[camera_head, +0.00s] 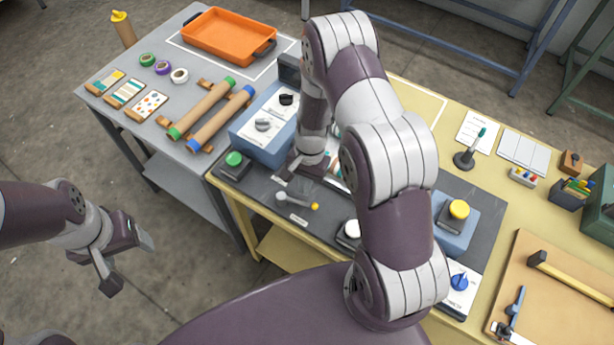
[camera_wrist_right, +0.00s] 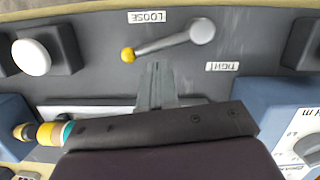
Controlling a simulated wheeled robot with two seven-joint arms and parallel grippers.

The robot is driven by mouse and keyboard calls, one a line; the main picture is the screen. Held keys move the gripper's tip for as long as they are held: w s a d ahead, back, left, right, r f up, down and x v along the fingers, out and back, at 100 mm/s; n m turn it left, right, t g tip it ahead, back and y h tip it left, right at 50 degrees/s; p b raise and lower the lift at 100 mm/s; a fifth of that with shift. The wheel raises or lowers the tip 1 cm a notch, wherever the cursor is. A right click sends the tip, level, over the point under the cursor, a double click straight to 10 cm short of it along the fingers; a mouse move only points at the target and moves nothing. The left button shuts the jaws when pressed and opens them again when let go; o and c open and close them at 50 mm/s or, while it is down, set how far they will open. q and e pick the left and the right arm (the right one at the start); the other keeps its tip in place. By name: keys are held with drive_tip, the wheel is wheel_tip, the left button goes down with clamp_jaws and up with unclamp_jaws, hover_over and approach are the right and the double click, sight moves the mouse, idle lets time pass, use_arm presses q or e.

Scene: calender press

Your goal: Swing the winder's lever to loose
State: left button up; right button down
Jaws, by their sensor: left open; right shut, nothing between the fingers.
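The winder's lever (camera_head: 299,202) is a grey arm with a yellow knob, set on the dark panel. In the right wrist view the lever (camera_wrist_right: 165,44) runs from its round hub at right to the knob at left. The LOOSE label (camera_wrist_right: 150,17) lies above the arm there, and the TIGHT label (camera_wrist_right: 222,66) lies below the hub. My right gripper (camera_wrist_right: 157,68) is shut and empty, with its tips just below the lever arm in that view; I cannot tell whether they touch. My left gripper (camera_head: 130,264) is open and empty, away from the tables over the floor.
A green button (camera_head: 234,159) and a white button (camera_head: 351,229) flank the lever. A blue control box (camera_head: 262,125) stands behind it. The grey table at left holds rolls and an orange tray (camera_head: 228,36). My right arm hides the bench's middle.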

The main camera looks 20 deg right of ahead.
drive_tip(key=w+d+r+n+b, duration=0.25)
drive_tip(key=r+b, duration=0.45)
drive_tip(key=r, duration=0.4)
drive_tip(key=shift+m, duration=0.45)
drive_tip(key=s+f, duration=0.1)
drive_tip(key=f, duration=0.2)
drive_tip(key=s+a+f+p, duration=0.1)
drive_tip(key=f, duration=0.3)
drive_tip(key=a+f, duration=0.1)
drive_tip(key=f, duration=0.3)
drive_tip(key=shift+s+a+p, duration=0.2)
drive_tip(key=shift+s+p, duration=0.2)
drive_tip(key=shift+s+a+f, duration=0.3)
drive_tip(key=shift+s+f, duration=0.05)
